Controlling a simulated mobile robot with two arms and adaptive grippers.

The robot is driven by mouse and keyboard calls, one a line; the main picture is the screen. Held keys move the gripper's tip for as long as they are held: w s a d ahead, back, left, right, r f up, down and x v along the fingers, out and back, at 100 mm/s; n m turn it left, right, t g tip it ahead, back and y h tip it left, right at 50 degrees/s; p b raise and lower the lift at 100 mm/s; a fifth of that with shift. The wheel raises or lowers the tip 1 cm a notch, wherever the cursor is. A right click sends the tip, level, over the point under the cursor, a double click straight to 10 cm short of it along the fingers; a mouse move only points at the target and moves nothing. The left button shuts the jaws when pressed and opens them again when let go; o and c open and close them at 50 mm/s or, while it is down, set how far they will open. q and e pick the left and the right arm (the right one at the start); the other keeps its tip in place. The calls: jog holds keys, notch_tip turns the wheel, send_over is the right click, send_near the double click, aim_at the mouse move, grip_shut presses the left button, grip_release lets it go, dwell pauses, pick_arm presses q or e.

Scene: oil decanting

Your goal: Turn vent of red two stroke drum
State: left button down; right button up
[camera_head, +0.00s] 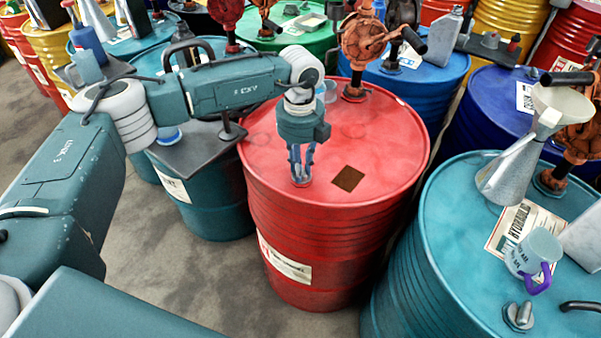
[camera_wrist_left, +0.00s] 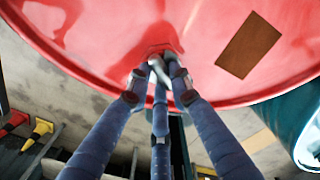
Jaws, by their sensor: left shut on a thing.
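The red drum (camera_head: 340,150) stands upright in the middle of the head view, with a white label on its side and a brown patch on its lid. My left gripper (camera_head: 301,172) points down at the front left part of the lid. Its fingers are shut on the small vent (camera_head: 301,183), which is mostly hidden between the fingertips. In the left wrist view the fingers meet around the pale vent (camera_wrist_left: 158,67) near the rim of the red lid (camera_wrist_left: 105,35). My right gripper is not in view.
A rusty orange hand pump (camera_head: 362,50) stands at the back of the red lid. A teal drum (camera_head: 440,220) at the right carries a funnel (camera_head: 520,150) and a mug (camera_head: 533,255). Other drums crowd the left and back. Grey floor (camera_head: 210,280) is free at the front left.

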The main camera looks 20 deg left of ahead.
pick_arm(q)
jog(key=m+b, duration=0.1)
jog(key=m, duration=0.1)
jog(key=m+b, duration=0.2)
jog(key=m, duration=0.1)
jog(key=shift+w+a+f+m, duration=0.1)
jog(key=shift+w+m, duration=0.05)
jog(key=shift+m, duration=0.15)
jog(key=shift+m+b, duration=1.15)
jog(key=shift+m, duration=0.55)
jog(key=shift+w+r, duration=0.1)
jog(key=shift+r, duration=0.1)
jog(key=c, duration=1.5)
grip_release()
jog(key=shift+c, duration=0.2)
notch_tip(320, 180, up, 12)
jog(key=shift+f, duration=0.1)
